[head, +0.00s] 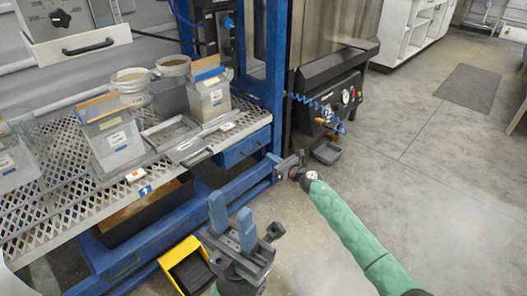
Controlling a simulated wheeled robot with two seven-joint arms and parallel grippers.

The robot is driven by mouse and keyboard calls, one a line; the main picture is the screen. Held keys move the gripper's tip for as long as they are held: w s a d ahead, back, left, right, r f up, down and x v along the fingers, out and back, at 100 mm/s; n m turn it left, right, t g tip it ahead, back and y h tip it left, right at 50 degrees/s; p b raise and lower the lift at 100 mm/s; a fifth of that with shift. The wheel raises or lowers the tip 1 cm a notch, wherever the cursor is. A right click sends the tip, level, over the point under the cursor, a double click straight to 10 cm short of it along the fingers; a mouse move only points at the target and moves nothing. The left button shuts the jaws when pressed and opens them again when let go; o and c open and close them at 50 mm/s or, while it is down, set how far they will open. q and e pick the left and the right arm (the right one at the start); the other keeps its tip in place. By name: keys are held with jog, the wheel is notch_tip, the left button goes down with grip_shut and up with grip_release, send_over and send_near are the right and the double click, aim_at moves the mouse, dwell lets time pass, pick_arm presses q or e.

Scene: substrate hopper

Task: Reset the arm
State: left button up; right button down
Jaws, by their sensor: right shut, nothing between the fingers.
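My left gripper (232,212) is at the bottom centre of the head view, its two blue fingers pointing up with a gap between them. It is open and empty, in front of the shelf's lower right corner. My right arm, in a green sleeve, comes in from the lower right. Its gripper (281,162) is shut and empty, beside the blue frame post. Neither gripper visibly holds anything.
A perforated metal shelf (70,196) on a blue frame (262,80) carries hoppers (112,140), white tubs (173,66) and a shallow tray. A yellow-edged bin (180,252) stands on the floor beside my left gripper. A black machine (325,90) stands behind. Open floor lies right.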

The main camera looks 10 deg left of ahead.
jog(key=shift+s+d, duration=0.45)
jog(key=shift+d, duration=0.15)
